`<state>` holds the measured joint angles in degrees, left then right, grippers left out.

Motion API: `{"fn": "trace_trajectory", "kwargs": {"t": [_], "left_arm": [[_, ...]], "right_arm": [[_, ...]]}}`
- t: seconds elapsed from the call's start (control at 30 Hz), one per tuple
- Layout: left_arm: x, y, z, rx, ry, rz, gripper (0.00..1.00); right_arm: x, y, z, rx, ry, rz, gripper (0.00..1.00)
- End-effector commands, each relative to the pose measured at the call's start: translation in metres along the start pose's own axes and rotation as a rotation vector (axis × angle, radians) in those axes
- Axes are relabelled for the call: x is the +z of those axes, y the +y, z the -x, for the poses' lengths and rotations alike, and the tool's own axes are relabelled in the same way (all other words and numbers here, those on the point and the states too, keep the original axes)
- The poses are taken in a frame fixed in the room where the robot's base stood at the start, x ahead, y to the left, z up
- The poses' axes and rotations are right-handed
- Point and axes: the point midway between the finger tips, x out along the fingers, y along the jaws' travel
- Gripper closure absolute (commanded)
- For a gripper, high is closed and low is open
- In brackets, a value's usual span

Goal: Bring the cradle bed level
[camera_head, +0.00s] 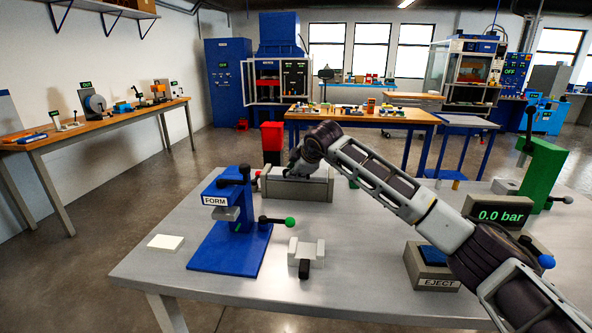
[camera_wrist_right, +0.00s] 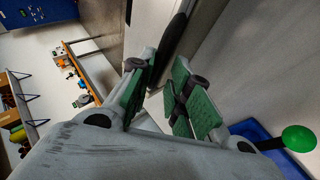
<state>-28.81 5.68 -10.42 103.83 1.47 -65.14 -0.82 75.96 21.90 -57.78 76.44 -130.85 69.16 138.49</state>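A long grey box-shaped fixture (camera_head: 315,190) stands on the metal table beyond the FORM press. It may hold the cradle bed, but I cannot make out the bed or its tilt. My right arm reaches in from the right, with its gripper (camera_head: 286,174) low over the fixture's left part. In the right wrist view the gripper (camera_wrist_right: 160,72) has its green-padded fingers apart. A black bar (camera_wrist_right: 178,38) along a pale surface runs toward the gap between the fingertips. I cannot tell whether they touch it. My left gripper is not in view.
The blue FORM press (camera_head: 228,245) with a green-knobbed lever (camera_head: 289,222) stands at front left. A small grey block stand (camera_head: 306,252) is beside it. A white slab (camera_head: 166,242), EJECT box (camera_head: 431,270), pressure display (camera_head: 499,215) and green stand (camera_head: 543,172) share the table.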

Motion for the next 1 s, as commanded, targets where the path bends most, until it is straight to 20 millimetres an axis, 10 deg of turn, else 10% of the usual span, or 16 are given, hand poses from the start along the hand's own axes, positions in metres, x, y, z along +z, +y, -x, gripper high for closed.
{"fn": "trace_trajectory", "kwargs": {"t": [1.0], "left_arm": [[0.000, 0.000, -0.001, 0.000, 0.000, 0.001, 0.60]], "right_arm": [[0.001, -0.003, 0.014, -0.005, -0.002, 0.001, 0.66]]}}
